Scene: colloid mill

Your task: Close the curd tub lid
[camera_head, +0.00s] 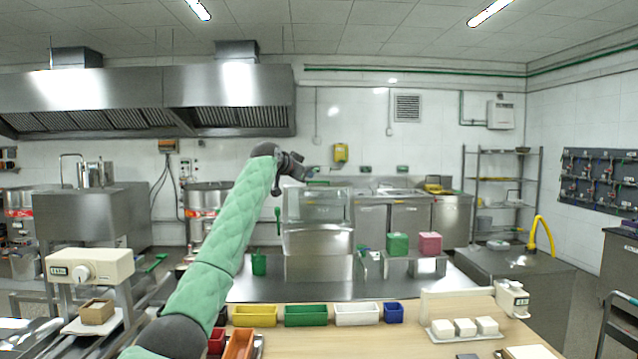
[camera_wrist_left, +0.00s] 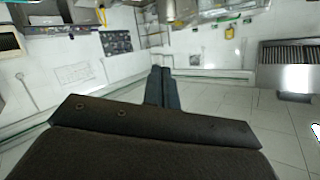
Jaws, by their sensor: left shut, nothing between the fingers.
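A steel tub (camera_head: 317,241), which I take to be the curd tub, stands on the metal bench in the middle of the head view. A pale see-through panel (camera_head: 318,207), apparently its lid, stands raised above it. A green bar shows near the panel's top edge. My left arm reaches up from the lower left, and my left gripper (camera_head: 303,171) is at the upper left of the panel. Whether it touches the lid, I cannot tell. In the left wrist view the two dark fingers (camera_wrist_left: 163,88) are together with nothing between them. My right gripper is not in view.
Coloured bins, including a yellow one (camera_head: 254,316) and a green one (camera_head: 305,315), line the wooden table in front. Green (camera_head: 397,245) and pink (camera_head: 430,244) blocks stand right of the tub. A green cup (camera_head: 259,264) is to its left. A steel hood (camera_head: 228,86) hangs at upper left.

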